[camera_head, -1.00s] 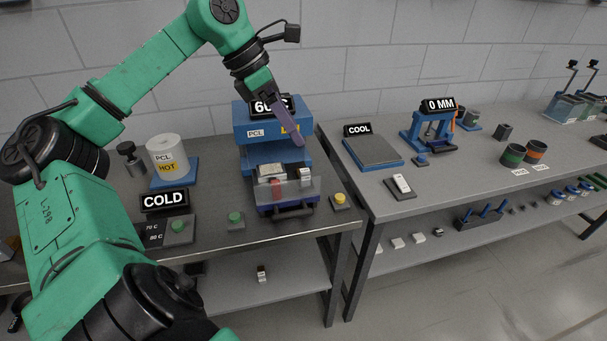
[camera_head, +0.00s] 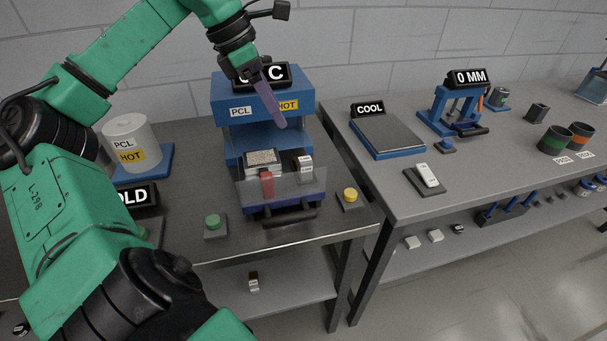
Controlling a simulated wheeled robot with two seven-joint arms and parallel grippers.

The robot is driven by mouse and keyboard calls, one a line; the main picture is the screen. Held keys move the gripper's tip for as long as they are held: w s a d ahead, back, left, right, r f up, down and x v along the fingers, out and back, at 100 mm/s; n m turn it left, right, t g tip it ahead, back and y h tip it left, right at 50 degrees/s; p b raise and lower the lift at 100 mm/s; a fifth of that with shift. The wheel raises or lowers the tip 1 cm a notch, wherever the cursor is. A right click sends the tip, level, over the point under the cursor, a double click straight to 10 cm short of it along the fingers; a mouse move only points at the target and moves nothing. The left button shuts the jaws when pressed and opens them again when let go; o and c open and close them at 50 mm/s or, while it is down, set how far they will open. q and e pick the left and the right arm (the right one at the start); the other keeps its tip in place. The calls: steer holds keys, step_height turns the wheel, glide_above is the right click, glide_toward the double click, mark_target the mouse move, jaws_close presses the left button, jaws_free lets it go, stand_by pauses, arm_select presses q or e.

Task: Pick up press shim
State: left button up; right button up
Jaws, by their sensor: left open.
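A blue hot press (camera_head: 230,90) labelled PCL and HOT stands on the left bench. Behind its clear front guard (camera_head: 285,190) lie a pale plate (camera_head: 262,160), a red piece (camera_head: 267,185) and a small dark block with a white label (camera_head: 303,165). A similar labelled block (camera_head: 253,282) sits on the shelf below. The labels are too small to read, so I cannot tell which block is the press shim. My left gripper (camera_head: 280,122) is open and empty, its purple fingers pointing down in front of the press's upper part, above the guard. My right gripper is out of view.
A green button (camera_head: 213,226) and a yellow button (camera_head: 350,198) flank the press. A white PCL drum (camera_head: 131,143) stands to its left. A gap separates this bench from the right bench, which holds a COOL plate (camera_head: 386,136) and a 0 MM gauge stand (camera_head: 437,115).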

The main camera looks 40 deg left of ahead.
mark_target(304, 159)
arm_select(q)
steer(key=p+x, duration=0.1)
steer(key=x, duration=1.3)
steer(key=shift+f, duration=0.15)
jaws_close()
